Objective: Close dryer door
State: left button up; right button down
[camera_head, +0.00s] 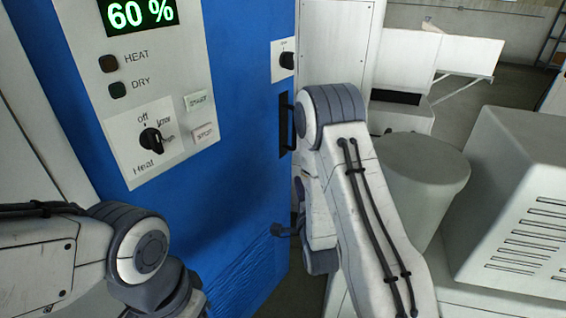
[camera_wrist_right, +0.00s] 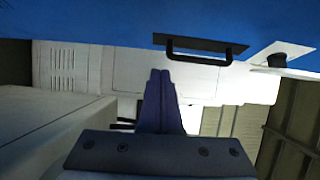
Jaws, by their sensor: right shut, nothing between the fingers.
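The blue dryer (camera_head: 245,110) fills the left and middle of the head view. A black handle (camera_head: 285,124) stands on its blue surface near the right edge. The handle also shows in the wrist view (camera_wrist_right: 200,52), above my fingertips. How far the door is open I cannot tell.
A control panel (camera_head: 160,95) with a 60 % display and a knob faces me. A smaller knob plate (camera_head: 283,59) sits above the handle. A grey cylinder (camera_head: 420,165) and a vented white housing (camera_head: 530,210) stand close on the right.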

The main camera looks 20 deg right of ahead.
jog(key=b, duration=0.2)
send_near(281, 152)
jog(key=w+d, duration=0.2)
jog(key=d, duration=0.1)
jog(key=w+a, duration=0.1)
jog(key=w, duration=0.2)
jog(key=shift+w+a, duration=0.1)
jog(key=shift+a, duration=0.3)
jog(key=shift+w+a, duration=0.2)
jog(key=shift+w, duration=0.05)
jog(key=shift+w+f, duration=0.1)
jog(key=shift+w, duration=0.05)
